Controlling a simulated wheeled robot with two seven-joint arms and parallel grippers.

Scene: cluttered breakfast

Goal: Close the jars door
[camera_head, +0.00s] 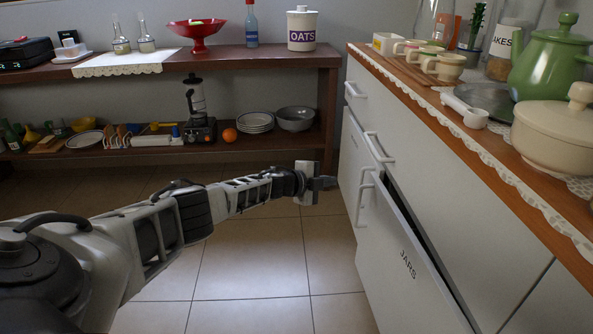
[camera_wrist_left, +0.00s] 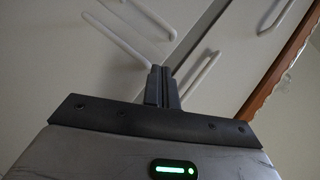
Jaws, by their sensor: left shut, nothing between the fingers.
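The white jars door (camera_head: 392,262), marked JARS, is in the lower right of the head view. It stands slightly ajar, with a dark gap along its upper and right edge. Its pale bar handle (camera_head: 362,196) is near its left end. My left gripper (camera_head: 328,183) is shut and empty, to the left of this handle and close to the cabinet front. In the left wrist view the shut fingers (camera_wrist_left: 162,88) point at white cabinet fronts with several bar handles around them. Whether the fingertips touch the front cannot be told. My right gripper is in neither view.
A wooden counter (camera_head: 497,178) with lace edging runs above the cabinet, holding cups, a cream pot (camera_head: 555,135) and a green teapot (camera_head: 550,65). A laden wooden shelf (camera_head: 262,62) stands at the back wall. The tiled floor (camera_head: 255,262) left of the cabinet is clear.

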